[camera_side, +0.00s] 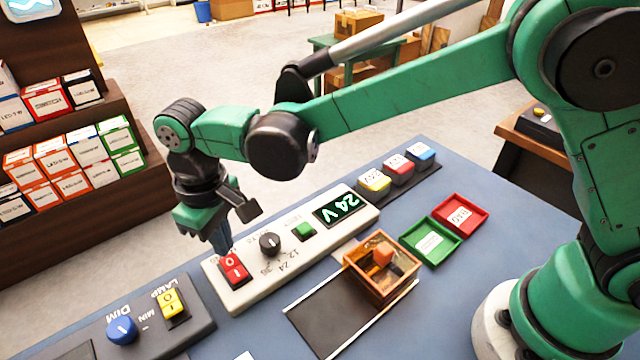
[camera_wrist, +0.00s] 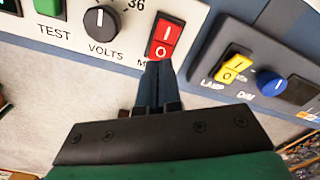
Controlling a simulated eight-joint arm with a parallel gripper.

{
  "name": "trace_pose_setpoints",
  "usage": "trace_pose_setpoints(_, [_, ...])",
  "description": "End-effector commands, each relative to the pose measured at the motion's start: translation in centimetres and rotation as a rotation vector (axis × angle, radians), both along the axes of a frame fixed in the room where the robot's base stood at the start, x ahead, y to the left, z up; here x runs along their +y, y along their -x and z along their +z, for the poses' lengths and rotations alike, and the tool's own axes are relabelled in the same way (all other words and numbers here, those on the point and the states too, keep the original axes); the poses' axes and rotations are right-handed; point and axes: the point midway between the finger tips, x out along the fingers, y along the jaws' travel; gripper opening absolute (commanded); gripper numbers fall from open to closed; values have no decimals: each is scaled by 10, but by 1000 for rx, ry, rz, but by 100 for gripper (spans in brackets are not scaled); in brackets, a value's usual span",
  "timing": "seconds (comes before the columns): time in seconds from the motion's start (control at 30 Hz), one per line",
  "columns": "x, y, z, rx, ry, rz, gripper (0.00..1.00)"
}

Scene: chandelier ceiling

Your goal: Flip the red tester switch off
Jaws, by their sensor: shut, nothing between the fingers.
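The red tester switch (camera_side: 233,268) is a rocker marked I and O at the left end of the pale tester panel (camera_side: 238,297). It also shows in the wrist view (camera_wrist: 165,37). My gripper (camera_side: 226,250) is shut and empty, its fingers pointing down at the switch. In the wrist view the fingertips (camera_wrist: 158,66) are right at the O end of the switch; I cannot tell whether they touch it. The tester display (camera_side: 340,206) is lit and reads 24 V.
The tester also has a black volts knob (camera_side: 270,243) and a green test button (camera_side: 303,231). A lamp panel with a yellow switch (camera_side: 170,303) and blue dial (camera_side: 122,330) stands close by. A wooden box (camera_side: 382,284), green tray (camera_side: 430,262) and red tray (camera_side: 482,222) stand to the right.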

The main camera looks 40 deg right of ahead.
Motion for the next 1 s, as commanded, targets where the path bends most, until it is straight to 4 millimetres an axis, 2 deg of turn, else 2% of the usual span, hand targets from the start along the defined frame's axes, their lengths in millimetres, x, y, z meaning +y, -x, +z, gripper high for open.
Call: trace_pose_setpoints(1.0, [0,0,-14,0,0,0,0])
